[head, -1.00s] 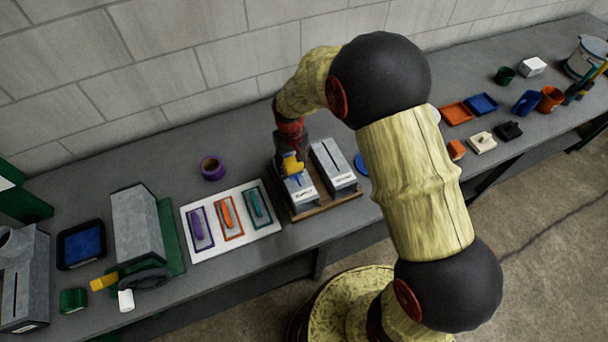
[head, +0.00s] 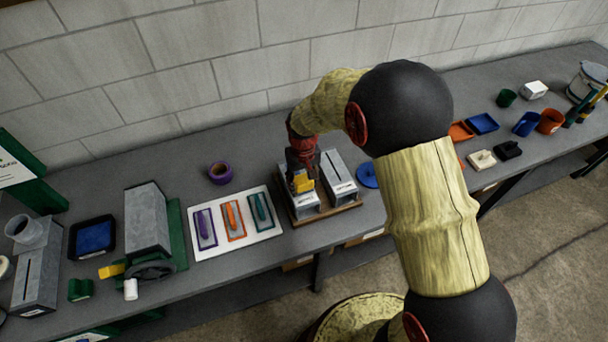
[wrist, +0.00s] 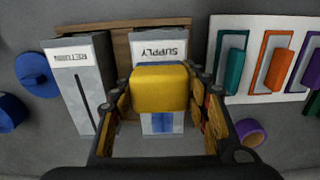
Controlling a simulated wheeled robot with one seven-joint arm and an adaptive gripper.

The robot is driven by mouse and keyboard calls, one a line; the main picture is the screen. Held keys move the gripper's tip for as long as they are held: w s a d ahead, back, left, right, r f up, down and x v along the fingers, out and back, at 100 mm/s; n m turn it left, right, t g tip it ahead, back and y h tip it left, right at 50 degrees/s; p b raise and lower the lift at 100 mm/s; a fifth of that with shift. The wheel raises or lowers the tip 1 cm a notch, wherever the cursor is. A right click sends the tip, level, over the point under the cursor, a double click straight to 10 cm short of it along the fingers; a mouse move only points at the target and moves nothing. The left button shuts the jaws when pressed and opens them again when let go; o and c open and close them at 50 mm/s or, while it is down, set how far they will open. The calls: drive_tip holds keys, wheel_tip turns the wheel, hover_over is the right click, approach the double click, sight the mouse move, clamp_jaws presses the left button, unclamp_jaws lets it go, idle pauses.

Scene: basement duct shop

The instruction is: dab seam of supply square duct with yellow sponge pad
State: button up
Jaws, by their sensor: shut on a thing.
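The yellow sponge pad (wrist: 160,88) is held between the fingers of my gripper (head: 301,176). In the head view the sponge (head: 304,183) is over the top of the supply square duct (head: 306,206), a grey block labelled SUPPLY. In the wrist view the supply duct (wrist: 160,49) lies behind the sponge. A blue strip (wrist: 161,123) shows on the duct's top, along the line of the seam. The sponge hides the middle of the seam, and I cannot tell whether it touches the duct.
The return duct (head: 338,178), with a dark seam, stands close beside it on the same wooden tray (head: 350,208). A white board (head: 262,233) with coloured tools, a purple ring (head: 220,172) and a blue disc (head: 367,175) are nearby. The wall is behind.

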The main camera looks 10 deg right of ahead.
drive_tip(key=shift+s+r+p, duration=0.15)
drive_tip(key=shift+r+p, duration=1.25)
drive_tip(key=shift+r, duration=1.25)
